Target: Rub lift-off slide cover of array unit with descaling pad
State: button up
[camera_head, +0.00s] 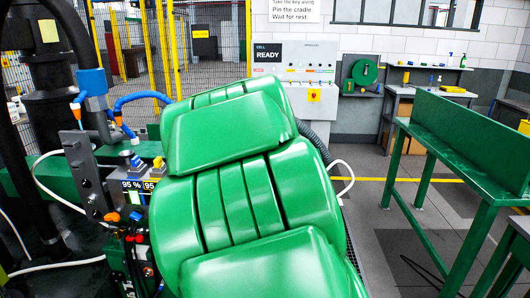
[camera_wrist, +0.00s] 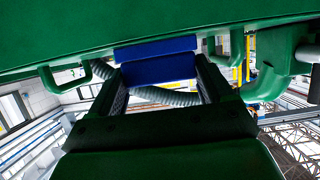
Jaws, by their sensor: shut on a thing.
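In the wrist view my gripper (camera_wrist: 158,82) has its two dark fingers on either side of a blue block-shaped pad (camera_wrist: 160,68), which I take to be the descaling pad. The pad's far edge is up against or very near a broad green surface (camera_wrist: 140,22) across the top, likely the array unit's cover. I cannot tell whether they touch. A green handle-like loop (camera_wrist: 66,78) hangs at the left of that surface. In the head view my green arm fills the middle and hides my gripper, the pad and the contact place.
In the head view a green bench (camera_head: 470,140) stands at the right. A control panel (camera_head: 305,78) reading READY is at the back. Hoses and a 95 % display (camera_head: 133,185) are at the left, near yellow-posted fencing (camera_head: 172,45). A ribbed grey hose (camera_wrist: 165,96) runs behind my fingers.

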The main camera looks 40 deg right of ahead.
jog(key=shift+s+a, duration=0.25)
jog(key=shift+a, duration=0.05)
notch_tip(320, 180, up, 8)
dwell(0.5)
dwell(0.4)
